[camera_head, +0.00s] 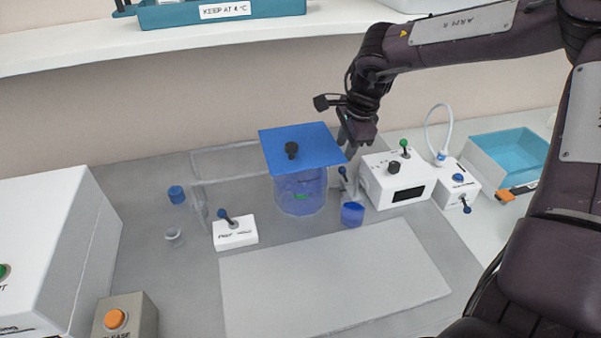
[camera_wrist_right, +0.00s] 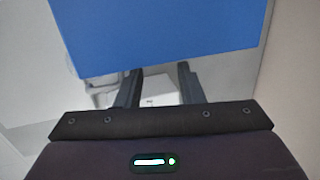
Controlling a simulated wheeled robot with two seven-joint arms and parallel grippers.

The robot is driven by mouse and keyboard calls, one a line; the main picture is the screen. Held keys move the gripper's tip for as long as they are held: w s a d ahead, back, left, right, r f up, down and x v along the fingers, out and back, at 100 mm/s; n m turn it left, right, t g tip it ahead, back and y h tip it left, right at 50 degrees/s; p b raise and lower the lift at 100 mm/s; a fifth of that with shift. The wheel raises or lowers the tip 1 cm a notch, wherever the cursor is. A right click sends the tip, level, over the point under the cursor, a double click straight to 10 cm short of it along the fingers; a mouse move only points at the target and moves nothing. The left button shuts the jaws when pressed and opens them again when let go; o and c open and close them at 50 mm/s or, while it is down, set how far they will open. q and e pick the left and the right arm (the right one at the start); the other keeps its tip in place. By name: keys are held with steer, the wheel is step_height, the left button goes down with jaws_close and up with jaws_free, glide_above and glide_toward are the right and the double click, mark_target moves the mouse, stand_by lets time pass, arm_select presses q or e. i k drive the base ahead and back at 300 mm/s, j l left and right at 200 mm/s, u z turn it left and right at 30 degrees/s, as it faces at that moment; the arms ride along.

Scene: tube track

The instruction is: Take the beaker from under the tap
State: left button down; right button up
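A small beaker (camera_head: 352,214) with blue contents stands upright on the grey bench, at the foot of the tap (camera_head: 343,177), whose lever has a dark knob. The tap is on the right side of a clear tank (camera_head: 300,195) with blue liquid and a blue square lid (camera_head: 318,150). My right gripper (camera_head: 349,146) is behind the lid's right edge, above and behind the beaker. In the right wrist view the right gripper (camera_wrist_right: 160,84) has its fingers apart with nothing held; the blue lid (camera_wrist_right: 160,35) hides what lies beyond, and the beaker is not visible. My left gripper is out of view.
A white control box (camera_head: 396,180) stands right of the beaker, with a smaller white box (camera_head: 457,186) and a teal tray (camera_head: 510,158) farther right. A white lever block (camera_head: 235,232) is left of the tank. The pale mat (camera_head: 330,280) in front is clear.

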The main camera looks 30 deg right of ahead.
mark_target(353, 211)
steer(key=k, duration=1.5)
